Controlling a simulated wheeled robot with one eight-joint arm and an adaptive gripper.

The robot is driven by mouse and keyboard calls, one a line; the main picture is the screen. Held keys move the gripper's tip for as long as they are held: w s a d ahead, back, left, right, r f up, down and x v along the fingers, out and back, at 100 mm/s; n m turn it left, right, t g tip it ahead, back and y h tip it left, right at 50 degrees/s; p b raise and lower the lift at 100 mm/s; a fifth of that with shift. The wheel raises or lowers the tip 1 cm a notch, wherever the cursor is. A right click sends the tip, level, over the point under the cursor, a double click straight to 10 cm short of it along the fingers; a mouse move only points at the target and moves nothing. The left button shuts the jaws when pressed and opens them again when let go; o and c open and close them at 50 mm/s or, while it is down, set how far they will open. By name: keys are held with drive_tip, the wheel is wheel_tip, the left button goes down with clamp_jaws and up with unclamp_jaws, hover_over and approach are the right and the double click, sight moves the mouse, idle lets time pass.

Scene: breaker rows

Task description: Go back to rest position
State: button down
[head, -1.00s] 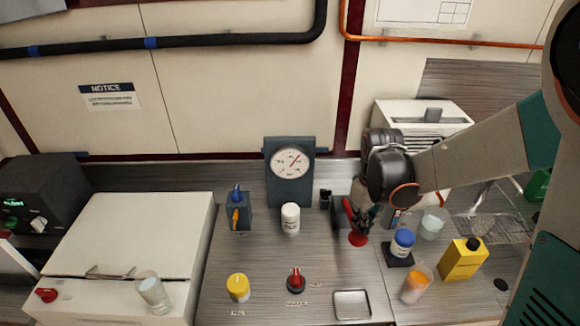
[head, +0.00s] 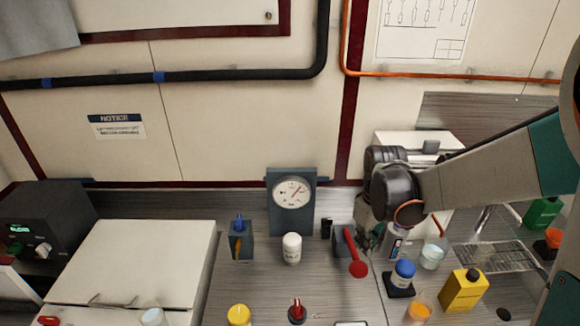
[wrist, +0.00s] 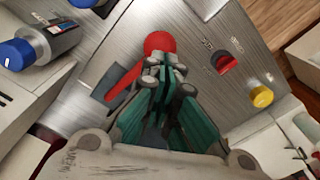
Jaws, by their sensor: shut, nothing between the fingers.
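My gripper (head: 368,240) is at the right of centre in the head view, beside a dark box (head: 340,243) with a red lever. The red lever (head: 358,268) ends in a round red disc and points toward the front. In the wrist view my gripper's fingers (wrist: 168,62) are together and empty. They overlap the view of the red disc (wrist: 158,42); whether they touch it cannot be told. My arm reaches in from the right, and its wrist partly hides the white unit behind it.
A blue-capped jar (head: 403,273), a clear beaker (head: 432,256) and a yellow bottle (head: 464,290) stand right of the gripper. A gauge (head: 293,188), a white bottle (head: 291,249) and a switch box (head: 241,243) stand to the left.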

drive_tip(key=s+r+m+t+b, duration=0.2)
drive_tip(key=s+m+t+b, duration=0.4)
drive_tip(key=s+b, duration=0.5)
drive_tip(key=shift+s+r+t, duration=0.25)
drive_tip(key=shift+s+t, duration=0.35)
drive_tip(key=shift+s, duration=1.4)
